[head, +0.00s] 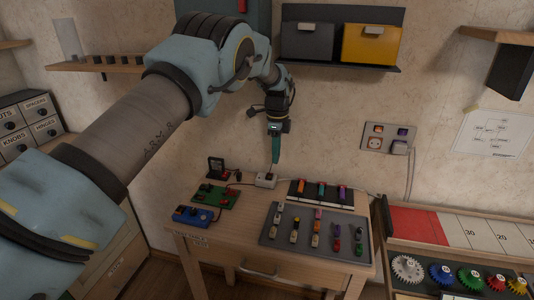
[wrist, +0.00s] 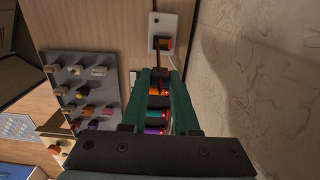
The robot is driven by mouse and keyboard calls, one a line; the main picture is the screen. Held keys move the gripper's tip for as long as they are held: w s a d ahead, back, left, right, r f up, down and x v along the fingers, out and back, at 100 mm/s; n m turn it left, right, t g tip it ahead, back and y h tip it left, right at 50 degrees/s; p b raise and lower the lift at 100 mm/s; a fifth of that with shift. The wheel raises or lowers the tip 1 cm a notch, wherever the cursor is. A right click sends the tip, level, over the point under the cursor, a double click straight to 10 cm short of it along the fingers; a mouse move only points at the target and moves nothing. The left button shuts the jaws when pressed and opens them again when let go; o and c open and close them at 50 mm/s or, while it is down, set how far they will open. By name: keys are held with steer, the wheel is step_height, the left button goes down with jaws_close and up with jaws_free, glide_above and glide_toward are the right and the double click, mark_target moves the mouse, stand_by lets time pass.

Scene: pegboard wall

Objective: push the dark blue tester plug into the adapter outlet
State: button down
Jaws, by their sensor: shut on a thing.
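My gripper (head: 275,161) points down over the back of the table, above and slightly right of a white outlet box (head: 266,180). Its teal fingers (wrist: 160,72) are shut on a small dark thing, probably the tester plug, mostly hidden between the fingertips. A thin dark red lead (wrist: 155,22) runs to the fingertips. The white box, with an orange-red patch on it, shows just beyond the fingertips in the wrist view (wrist: 176,22). The plug's dark blue colour cannot be made out, nor whether it touches the outlet.
A dark rack (head: 296,200) with orange, teal and purple plugs stands close to the right of the box. A grey tray (head: 273,238) with several plugs lies in front. Green (head: 213,196) and blue (head: 192,216) tester boards with leads lie at left. The wall rises close behind.

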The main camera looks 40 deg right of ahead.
steer(key=shift+w+r, duration=0.5)
steer(key=shift+w, duration=0.6)
steer(key=b, duration=0.2)
glide_above(269, 177)
steer(key=shift+a+f, duration=0.15)
steer(key=shift+f, duration=2.7)
steer(key=shift+s, duration=0.1)
steer(key=shift+s+b, duration=0.1)
steer(key=shift+b, duration=0.2)
steer(key=shift+f+b, duration=0.55)
steer(key=shift+f, duration=0.45)
steer(key=c, duration=0.6)
jaws_free()
steer(key=shift+r, duration=0.1)
steer(key=shift+r+p, duration=1.2)
steer(key=shift+r, duration=1.25)
